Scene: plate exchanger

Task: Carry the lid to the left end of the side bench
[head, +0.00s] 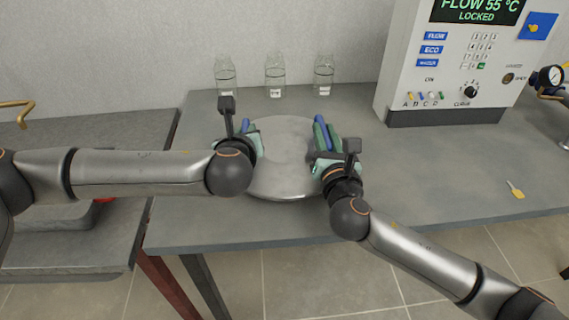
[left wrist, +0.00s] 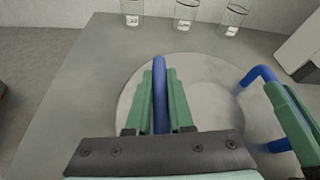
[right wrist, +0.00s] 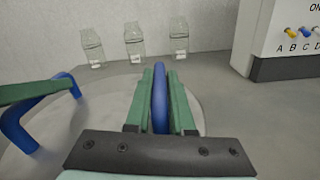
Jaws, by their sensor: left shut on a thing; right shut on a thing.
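The lid (head: 284,150) is a round grey metal disc with two blue handles, over the left part of the bench that carries the control box. My left gripper (head: 249,128) is shut on the left blue handle (left wrist: 160,85). My right gripper (head: 325,135) is shut on the right blue handle (right wrist: 160,95). The lid looks level; I cannot tell whether it touches the bench top or hangs just above it. The grippers and arms hide parts of its rim. The side bench (head: 70,155) is probably the grey bench at the far left, partly covered by my left arm.
Three glass bottles (head: 275,76) stand behind the lid near the wall. A control box (head: 450,65) stands at the back right of the bench (head: 420,165). A yellow tag-like item (head: 515,190) lies at the right. A red object (head: 105,199) shows below my left arm. A brass pipe (head: 18,110) is far left.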

